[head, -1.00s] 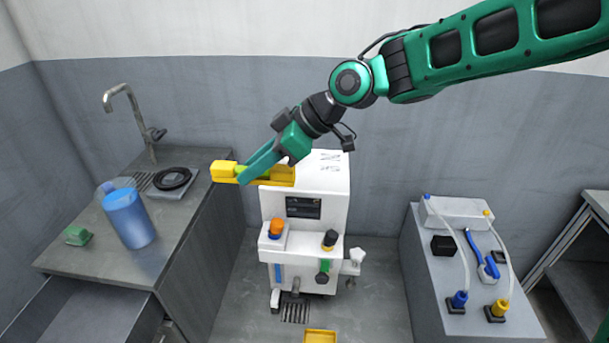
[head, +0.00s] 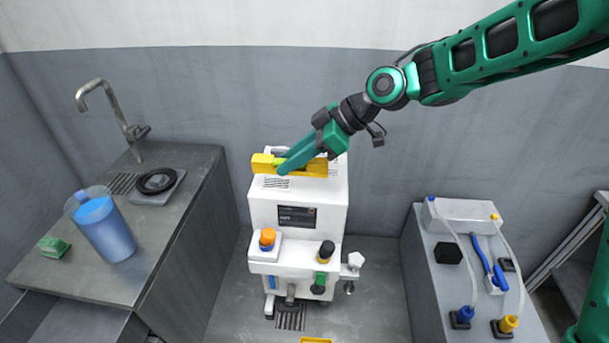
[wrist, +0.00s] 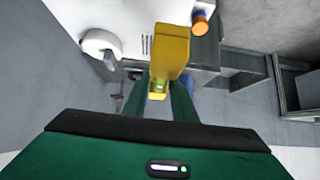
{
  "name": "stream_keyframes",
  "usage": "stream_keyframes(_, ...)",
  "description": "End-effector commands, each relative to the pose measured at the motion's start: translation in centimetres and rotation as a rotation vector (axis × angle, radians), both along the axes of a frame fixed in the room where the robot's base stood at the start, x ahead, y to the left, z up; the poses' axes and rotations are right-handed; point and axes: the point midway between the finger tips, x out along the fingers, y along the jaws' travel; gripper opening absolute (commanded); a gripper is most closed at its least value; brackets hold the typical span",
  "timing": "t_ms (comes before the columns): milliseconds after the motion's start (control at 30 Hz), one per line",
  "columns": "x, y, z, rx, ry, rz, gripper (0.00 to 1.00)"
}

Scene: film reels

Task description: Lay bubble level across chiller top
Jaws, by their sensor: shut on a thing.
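The bubble level (head: 316,168) is a yellow bar with a small green vial, which shows in the wrist view. My gripper (head: 283,168) is shut on it near its middle. In the head view the bar lies left to right over the top of the white chiller (head: 262,207), within the chiller's width. I cannot tell whether it touches the top or hangs just above. In the wrist view the level (wrist: 171,48) juts out beyond the green fingers of my gripper (wrist: 160,92). My fingers hide part of the bar.
The chiller front carries an orange knob (head: 267,237) and a black knob (head: 326,250). A counter at left holds a blue jug (head: 105,228), a green sponge (head: 54,246) and a black ring (head: 157,181). A grey bench (head: 425,250) with tubing stands at right.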

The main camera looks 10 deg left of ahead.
Motion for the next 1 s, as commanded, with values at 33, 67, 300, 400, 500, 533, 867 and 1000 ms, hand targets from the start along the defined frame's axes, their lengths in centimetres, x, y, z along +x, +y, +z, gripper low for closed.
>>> stream_keyframes(33,0.7,-0.8,-0.6,0.000,0.002,-0.003,0.00)
stream_keyframes(67,0.9,-1.1,-0.9,0.000,0.003,-0.003,0.00)
stream_keyframes(300,2.0,-2.4,-1.9,0.001,0.000,0.001,0.00)
stream_keyframes(400,2.0,-2.4,-2.6,0.000,0.001,0.002,0.00)
stream_keyframes(500,2.0,-2.4,-3.8,0.000,0.001,0.001,0.00)
stream_keyframes(533,2.0,-2.4,-4.3,0.000,0.001,0.001,0.00)
stream_keyframes(867,2.0,-2.4,-5.9,0.001,-0.001,0.001,0.00)
stream_keyframes(1000,2.0,-2.4,-5.9,0.000,-0.001,0.001,0.37)
